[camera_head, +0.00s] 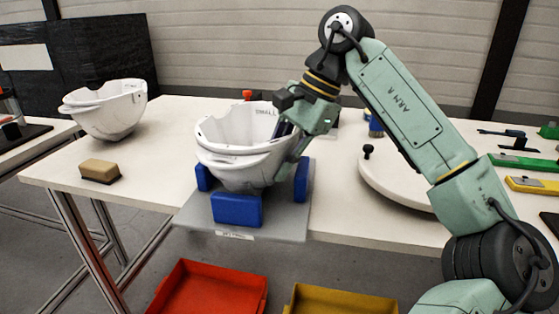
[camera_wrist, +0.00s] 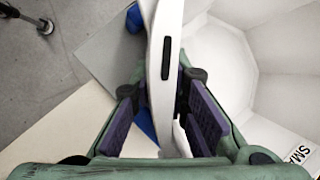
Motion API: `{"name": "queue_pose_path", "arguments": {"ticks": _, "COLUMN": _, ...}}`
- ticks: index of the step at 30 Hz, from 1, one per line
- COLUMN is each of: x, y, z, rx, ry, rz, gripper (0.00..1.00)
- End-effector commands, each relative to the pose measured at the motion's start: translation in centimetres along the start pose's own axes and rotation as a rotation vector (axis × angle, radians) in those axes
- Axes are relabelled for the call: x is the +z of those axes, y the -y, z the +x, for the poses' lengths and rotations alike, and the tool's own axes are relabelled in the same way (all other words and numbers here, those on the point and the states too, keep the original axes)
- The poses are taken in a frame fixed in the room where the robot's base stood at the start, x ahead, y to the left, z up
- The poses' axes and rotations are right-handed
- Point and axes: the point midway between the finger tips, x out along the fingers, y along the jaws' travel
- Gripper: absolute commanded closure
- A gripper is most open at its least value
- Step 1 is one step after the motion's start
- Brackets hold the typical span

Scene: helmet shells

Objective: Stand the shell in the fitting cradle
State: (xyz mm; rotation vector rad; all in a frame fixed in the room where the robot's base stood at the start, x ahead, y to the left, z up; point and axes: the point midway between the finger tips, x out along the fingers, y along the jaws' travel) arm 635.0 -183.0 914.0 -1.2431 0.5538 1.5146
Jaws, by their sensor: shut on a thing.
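A white helmet shell (camera_head: 230,165), marked SMALL, is open side up between the blue blocks of the fitting cradle (camera_head: 237,209), a grey plate at the table's front edge. The shell's underside is hidden behind the front block, so I cannot tell whether it rests on the plate. My gripper (camera_head: 290,128) is shut on the shell's right wall. In the wrist view, the wall (camera_wrist: 166,45), with a dark slot, passes between my gripper's purple pads (camera_wrist: 165,115). The cradle's grey plate (camera_wrist: 105,50) shows below it.
A second white shell (camera_head: 112,112) stands on the table at the left, with a tan sanding block (camera_head: 100,171) in front of it. A round white turntable (camera_head: 385,180) lies at the right. Red (camera_head: 210,290) and yellow (camera_head: 340,300) bins are below the front edge.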

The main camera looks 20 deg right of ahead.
Motion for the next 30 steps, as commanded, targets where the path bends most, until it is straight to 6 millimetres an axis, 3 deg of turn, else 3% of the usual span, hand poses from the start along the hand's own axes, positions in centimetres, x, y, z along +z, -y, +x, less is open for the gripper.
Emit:
{"name": "queue_pose_path", "arguments": {"ticks": 3, "x": -0.1, "y": -0.1, "z": 0.2, "rx": -0.002, "ry": 0.000, "rz": -0.001, "gripper": 1.00}}
{"name": "queue_pose_path", "arguments": {"ticks": 4, "x": 0.0, "y": 0.0, "z": 0.1, "rx": -0.002, "ry": 0.000, "rz": -0.001, "gripper": 0.83}}
{"name": "queue_pose_path", "arguments": {"ticks": 14, "x": -0.1, "y": 0.0, "z": 0.2, "rx": -0.001, "ry": -0.001, "rz": -0.001, "gripper": 0.62}}
{"name": "queue_pose_path", "arguments": {"ticks": 23, "x": -0.1, "y": -0.1, "z": 0.1, "rx": 0.001, "ry": -0.001, "rz": 0.000, "gripper": 0.62}}
{"name": "queue_pose_path", "arguments": {"ticks": 30, "x": 0.0, "y": 0.0, "z": -3.1, "rx": 0.000, "ry": -0.003, "rz": 0.001, "gripper": 0.62}}
